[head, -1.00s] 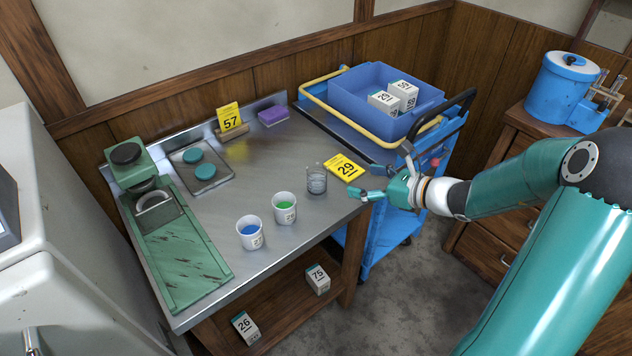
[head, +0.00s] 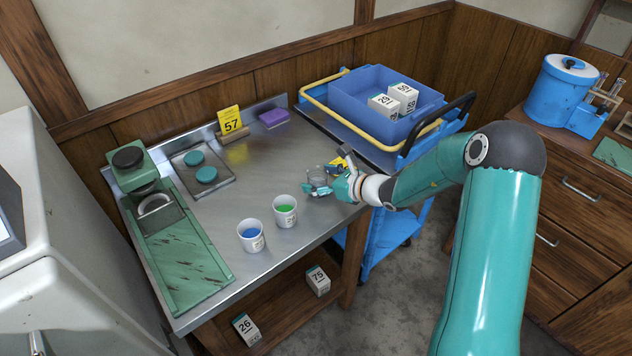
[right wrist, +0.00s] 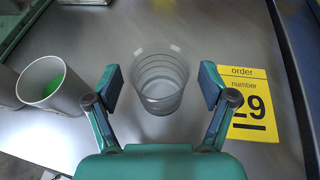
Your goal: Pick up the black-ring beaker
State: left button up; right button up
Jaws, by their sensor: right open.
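A clear glass beaker (right wrist: 158,84) stands upright on the metal bench; in the right wrist view I see rings around it, but cannot make out their color clearly. It also shows in the head view (head: 315,174), partly hidden by my right gripper (head: 321,187). In the right wrist view my right gripper (right wrist: 159,90) is open, with one finger on each side of the beaker and a gap on both sides. My left gripper is not in view.
A cup of green liquid (head: 285,211) and a cup of blue liquid (head: 251,236) stand left of the beaker. A yellow order card 29 (right wrist: 250,104) lies close on its right. A blue cart (head: 385,150) adjoins the metal bench (head: 225,205).

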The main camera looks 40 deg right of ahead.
jog(key=shift+w+a+f, duration=0.15)
jog(key=shift+w, duration=0.3)
jog(key=c, duration=1.3)
jog(key=shift+r, duration=0.2)
jog(key=shift+c, duration=0.2)
jog(key=shift+r, duration=1.35)
notch_tip(320, 180, up, 14)
jog(key=r+p, duration=0.1)
jog(key=p, duration=0.2)
notch_tip(320, 180, up, 7)
jog(key=p, duration=0.5)
send_over(317, 172)
